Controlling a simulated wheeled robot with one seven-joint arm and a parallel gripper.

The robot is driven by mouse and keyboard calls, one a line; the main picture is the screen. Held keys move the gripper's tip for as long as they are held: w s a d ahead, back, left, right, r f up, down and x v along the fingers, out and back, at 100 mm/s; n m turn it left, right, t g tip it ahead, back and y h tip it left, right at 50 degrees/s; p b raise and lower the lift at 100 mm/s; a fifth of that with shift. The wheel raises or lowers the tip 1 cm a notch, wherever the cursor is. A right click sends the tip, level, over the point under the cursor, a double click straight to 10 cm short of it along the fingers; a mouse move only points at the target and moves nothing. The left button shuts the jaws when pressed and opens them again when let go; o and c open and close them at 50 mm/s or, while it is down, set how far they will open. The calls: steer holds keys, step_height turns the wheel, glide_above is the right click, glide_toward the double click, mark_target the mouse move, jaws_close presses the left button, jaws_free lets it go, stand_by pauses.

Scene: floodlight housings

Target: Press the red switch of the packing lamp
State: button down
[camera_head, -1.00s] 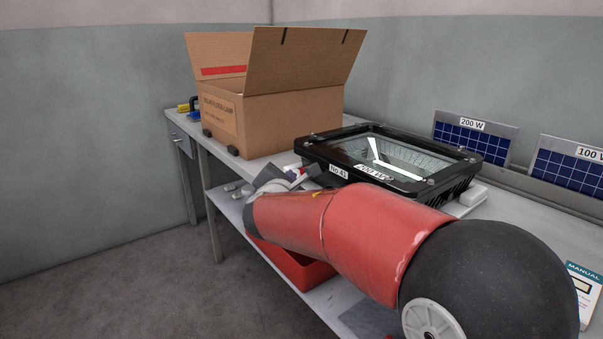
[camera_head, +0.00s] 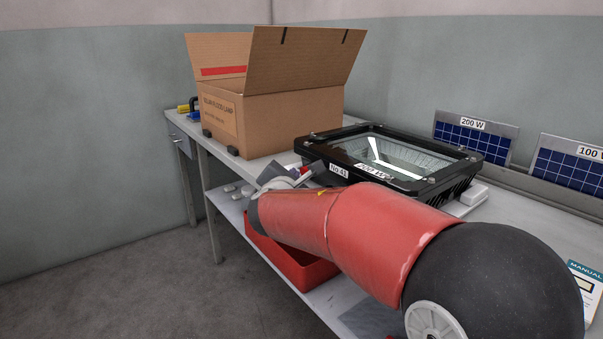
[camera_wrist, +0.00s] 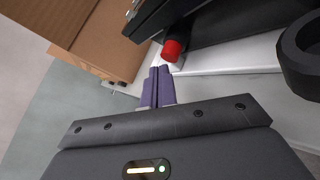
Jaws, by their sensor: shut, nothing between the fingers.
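The packing lamp (camera_head: 410,183) is a black floodlight housing with a glass front, lying on the bench and labelled "No 41" and "200 W". In the wrist view its red switch (camera_wrist: 172,49) is a short red cylinder beside the black housing (camera_wrist: 230,22). My gripper (camera_wrist: 158,70) is shut and empty, its purple fingers together. The fingertips are just short of the red switch and slightly left of it; a small gap seems to show. In the head view my gripper (camera_head: 299,177) is at the lamp's near left corner, partly hidden by my arm.
An open cardboard box (camera_head: 290,115) stands behind and left of the lamp. Solar panels labelled "200 W" (camera_head: 474,137) and "100 W" (camera_head: 570,168) lean at the back right. A red bin (camera_head: 300,268) sits on the lower shelf. A manual (camera_head: 585,290) lies at the right.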

steer(key=shift+w+d+b, duration=0.35)
steer(key=shift+w+d, duration=0.05)
steer(key=shift+d, duration=0.2)
stand_by(0.9)
steer(key=shift+a, duration=0.1)
steer(key=shift+s+a, duration=0.65)
steer(key=shift+a, duration=0.15)
steer(key=s+a, duration=0.3)
steer(key=a, duration=0.2)
steer(key=shift+s+b, duration=0.2)
steer(key=shift+b, duration=0.25)
steer(key=shift+a+f, duration=0.1)
steer(key=shift+f, duration=0.05)
stand_by(1.9)
steer(key=a+h+b, duration=0.1)
steer(key=b, duration=0.4)
steer(key=a+m+h+b, duration=0.1)
steer(key=b, duration=0.4)
steer(key=shift+s+a+m+h+b, duration=0.1)
steer(key=shift+s+m+h+b, duration=0.2)
steer(key=shift+s+b, duration=0.1)
